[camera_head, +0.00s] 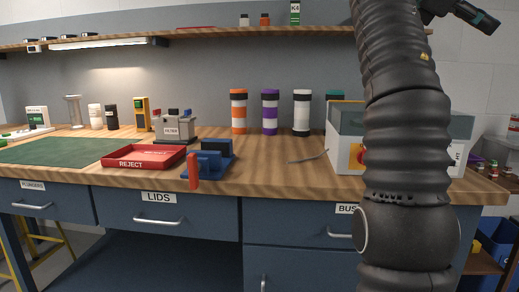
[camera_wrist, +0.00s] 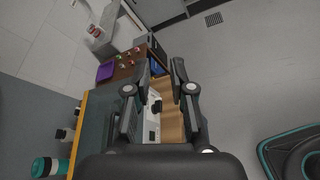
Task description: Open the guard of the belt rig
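A pale box-shaped rig (camera_head: 345,155) with a greenish see-through upper part (camera_head: 346,117) stands at the right of the bench; I take it to be the belt rig. My arm hides its middle, and only the letters "HT" of one label show. The see-through part appears to be down on the box, but I cannot tell its hinge or handle. My gripper (camera_wrist: 159,72) is open and empty in the wrist view. A pale object (camera_wrist: 152,130) on the bench shows between the fingers, apart from them; I cannot tell if it is the rig. In the head view my gripper is high at the upper right, mostly cut off.
The wooden bench (camera_head: 275,178) holds a red REJECT tray (camera_head: 140,163), a blue fixture with a red handle (camera_head: 211,164), a grey tester (camera_head: 174,128), and orange (camera_head: 239,112), purple (camera_head: 270,112) and white (camera_head: 301,113) banded tubes. A shelf (camera_head: 200,36) runs above. Free bench lies left of the rig.

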